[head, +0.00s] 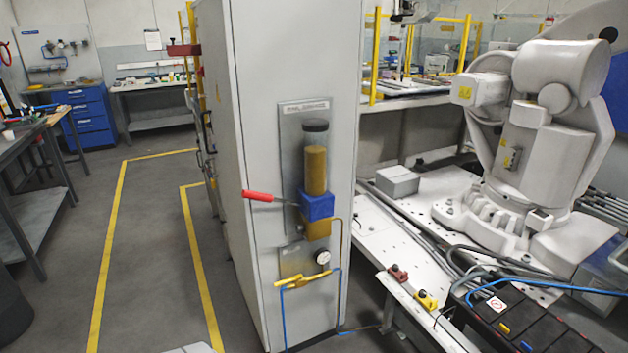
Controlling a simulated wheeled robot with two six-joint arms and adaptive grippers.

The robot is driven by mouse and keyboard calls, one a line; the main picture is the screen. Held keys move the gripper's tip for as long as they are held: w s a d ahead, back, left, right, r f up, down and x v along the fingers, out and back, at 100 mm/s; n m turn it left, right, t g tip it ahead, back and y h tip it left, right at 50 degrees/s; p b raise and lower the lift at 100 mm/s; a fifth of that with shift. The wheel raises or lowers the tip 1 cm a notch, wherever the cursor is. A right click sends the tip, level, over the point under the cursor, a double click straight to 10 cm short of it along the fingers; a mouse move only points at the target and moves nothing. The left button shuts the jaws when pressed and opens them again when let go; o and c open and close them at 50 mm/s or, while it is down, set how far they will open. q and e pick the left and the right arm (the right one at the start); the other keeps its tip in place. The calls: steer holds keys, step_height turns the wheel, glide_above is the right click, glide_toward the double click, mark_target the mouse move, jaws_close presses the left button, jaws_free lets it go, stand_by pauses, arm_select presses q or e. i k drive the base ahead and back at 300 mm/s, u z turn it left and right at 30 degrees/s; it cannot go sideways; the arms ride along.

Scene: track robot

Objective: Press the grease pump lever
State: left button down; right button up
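The grease pump (316,205) is mounted on a grey plate on the front of a tall white cabinet. It has a clear cylinder of yellow-brown grease with a dark cap, and a blue body below. Its lever (262,196) has a red handle and sticks out to the left from the blue body, close to level and tilted slightly up at its outer end. A round gauge (322,257) and yellow fittings sit below the pump. Neither of my grippers shows in the head view.
The white cabinet (255,80) stands upright in the middle. A large white industrial robot arm (545,130) stands on a base to the right, with cables around it. Yellow floor lines (108,250) mark open floor at left. A dark workbench (30,200) stands at the far left.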

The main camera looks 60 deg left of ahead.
mark_target(255, 195)
steer(key=u, duration=0.55)
steer(key=i, duration=1)
steer(key=u, duration=0.9)
